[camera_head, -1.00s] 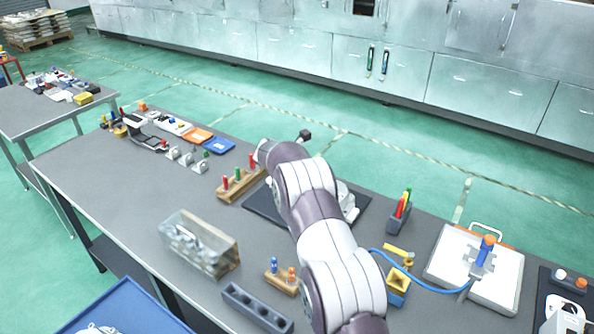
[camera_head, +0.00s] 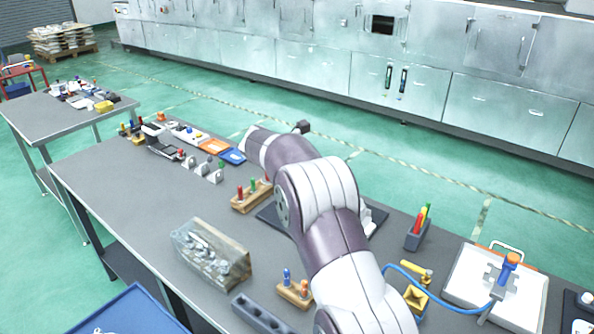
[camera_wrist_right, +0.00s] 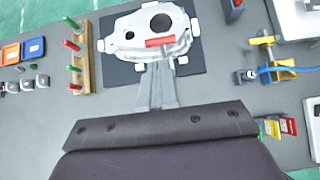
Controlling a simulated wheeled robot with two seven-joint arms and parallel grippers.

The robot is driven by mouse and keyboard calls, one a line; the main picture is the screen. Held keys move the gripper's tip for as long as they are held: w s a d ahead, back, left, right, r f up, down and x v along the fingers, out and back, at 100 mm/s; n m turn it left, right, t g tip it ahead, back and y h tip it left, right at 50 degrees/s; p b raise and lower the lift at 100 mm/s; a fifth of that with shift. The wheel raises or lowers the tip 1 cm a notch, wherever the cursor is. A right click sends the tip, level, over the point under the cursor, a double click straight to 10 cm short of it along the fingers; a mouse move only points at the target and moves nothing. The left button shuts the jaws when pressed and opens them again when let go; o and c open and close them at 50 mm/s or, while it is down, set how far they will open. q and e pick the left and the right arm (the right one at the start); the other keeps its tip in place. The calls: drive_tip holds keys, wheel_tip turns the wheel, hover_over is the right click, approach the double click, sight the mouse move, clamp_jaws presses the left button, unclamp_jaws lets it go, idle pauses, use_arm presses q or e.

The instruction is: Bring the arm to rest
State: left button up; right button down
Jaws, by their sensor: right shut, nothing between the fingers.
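My right arm (camera_head: 320,195) reaches in from the bottom of the head view, raised over the bench, and its own links hide its gripper there. In the right wrist view my right gripper (camera_wrist_right: 156,70) is shut and empty, with its grey fingers together. Beyond it in that view is a light grey aluminium casting (camera_wrist_right: 129,30) on a dark mat (camera_wrist_right: 112,72), with a red piece (camera_wrist_right: 160,42) across it. The fingers overlap the casting's lower edge in the picture; the height between them cannot be told. My left gripper is not in view.
The bench (camera_head: 110,185) carries a wooden rack with coloured pegs (camera_head: 247,200), a clear bin of parts (camera_head: 212,255), a grey block with holes (camera_head: 262,314), a pen holder (camera_head: 417,236) and a white board with a blue hose (camera_head: 498,285). The bench's left part is mostly clear.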

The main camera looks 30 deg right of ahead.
drive_tip(key=w+a+f+n+t+y, duration=0.1)
drive_tip(key=w+a+n+t, duration=0.15)
drive_tip(key=n, duration=0.75)
drive_tip(key=w+a+n+t+y, duration=0.1)
drive_tip(key=w+a+n+t, duration=0.15)
drive_tip(key=n, duration=0.65)
drive_tip(key=s+a+f+n+y, duration=0.55)
drive_tip(key=s+a+n, duration=0.25)
drive_tip(key=a+n, duration=0.5)
drive_tip(key=s+a+f+n+g, duration=0.1)
drive_tip(key=s+f+n+g, duration=0.1)
drive_tip(key=s+n, duration=0.7)
drive_tip(key=s+a+f+n+g, duration=0.2)
drive_tip(key=s+n+g, duration=0.3)
drive_tip(key=s, duration=1.3)
drive_tip(key=f+n, duration=0.1)
drive_tip(key=n, duration=0.2)
drive_tip(key=shift+a+n+y, duration=0.15)
drive_tip(key=shift+n+y, duration=0.2)
drive_tip(key=shift+n, duration=0.05)
drive_tip(key=shift+w, duration=0.1)
